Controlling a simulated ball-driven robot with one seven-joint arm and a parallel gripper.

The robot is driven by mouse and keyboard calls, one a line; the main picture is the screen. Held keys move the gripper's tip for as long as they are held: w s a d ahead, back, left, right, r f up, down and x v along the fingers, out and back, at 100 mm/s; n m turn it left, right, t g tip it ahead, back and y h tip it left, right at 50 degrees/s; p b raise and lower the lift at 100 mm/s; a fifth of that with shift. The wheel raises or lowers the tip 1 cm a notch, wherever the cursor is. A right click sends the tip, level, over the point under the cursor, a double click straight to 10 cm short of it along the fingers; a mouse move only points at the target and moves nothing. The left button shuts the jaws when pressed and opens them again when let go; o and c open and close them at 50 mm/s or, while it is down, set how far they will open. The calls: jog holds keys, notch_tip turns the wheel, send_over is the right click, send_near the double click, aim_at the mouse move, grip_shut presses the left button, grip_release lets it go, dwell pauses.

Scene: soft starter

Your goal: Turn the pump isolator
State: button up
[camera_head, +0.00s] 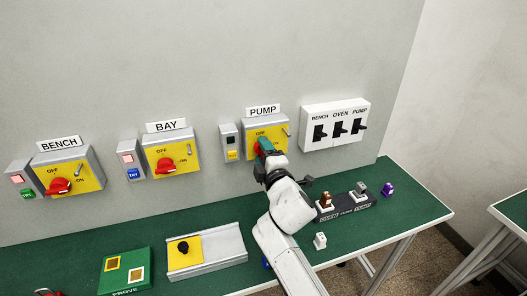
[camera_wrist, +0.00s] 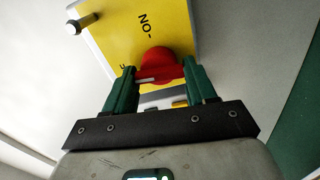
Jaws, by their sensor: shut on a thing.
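The pump isolator (camera_head: 281,127) is a yellow-faced grey box on the wall under the PUMP label, marked OFF and ON. Its red rotary handle (camera_wrist: 157,60) sits between my gripper's green fingers in the wrist view. My gripper (camera_wrist: 160,78) is shut on the handle, whose bar with a pale line spans from finger to finger. In the head view my gripper (camera_head: 264,147) covers most of the handle and part of the face. A metal toggle-like pin (camera_wrist: 80,24) stands at the face's corner. The OFF marking is mostly hidden in the wrist view.
BENCH (camera_head: 81,172) and BAY (camera_head: 180,152) isolators are to the left; a breaker panel (camera_head: 335,113) is close on the right. The green bench (camera_head: 120,233) below carries a PROVE box (camera_head: 125,279), a tray with a black knob (camera_head: 229,246) and a tag rack (camera_head: 345,207).

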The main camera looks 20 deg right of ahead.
jog(key=shift+a+n, duration=0.1)
jog(key=shift+n, duration=0.5)
jog(key=o, duration=0.8)
jog(key=s+p, duration=0.1)
jog(key=s, duration=0.9)
jog(key=shift+s+p, duration=0.35)
jog(key=shift+s, duration=0.05)
jog(key=shift+f, duration=0.1)
